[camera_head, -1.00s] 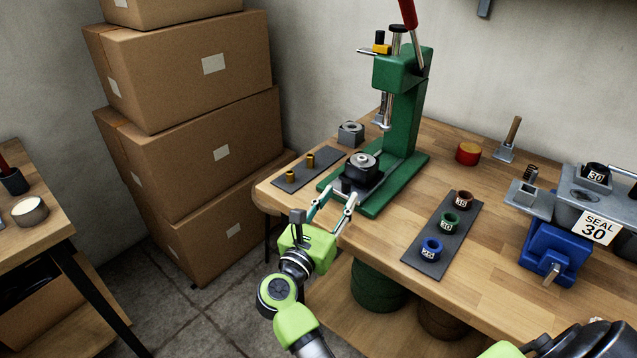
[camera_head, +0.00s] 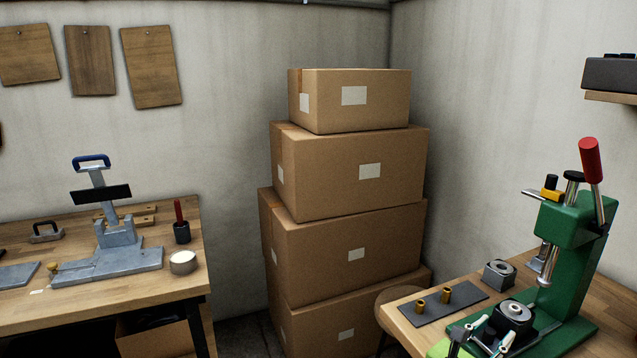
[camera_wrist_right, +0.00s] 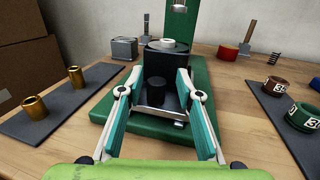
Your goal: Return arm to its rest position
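My right gripper (camera_head: 494,332) shows at the bottom right of the head view, in front of the black die holder (camera_head: 515,312) at the base of the green press (camera_head: 568,250). In the right wrist view its two fingers (camera_wrist_right: 157,95) are spread apart, one toward each side of the black holder (camera_wrist_right: 166,62), with a gap between them. The gripper looks open and holds nothing I can make out. A short dark cylinder stands out from the holder's near side, between the fingers. Most of my right arm is out of the head view. My left gripper is not in view.
A dark mat (camera_head: 443,303) with two brass pieces lies left of the press, near a grey metal block (camera_head: 499,274). Stacked cardboard boxes (camera_head: 350,175) stand in the corner. Another bench (camera_head: 150,291) is at left. In the wrist view, a mat with coloured rings (camera_wrist_right: 277,87) lies at right.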

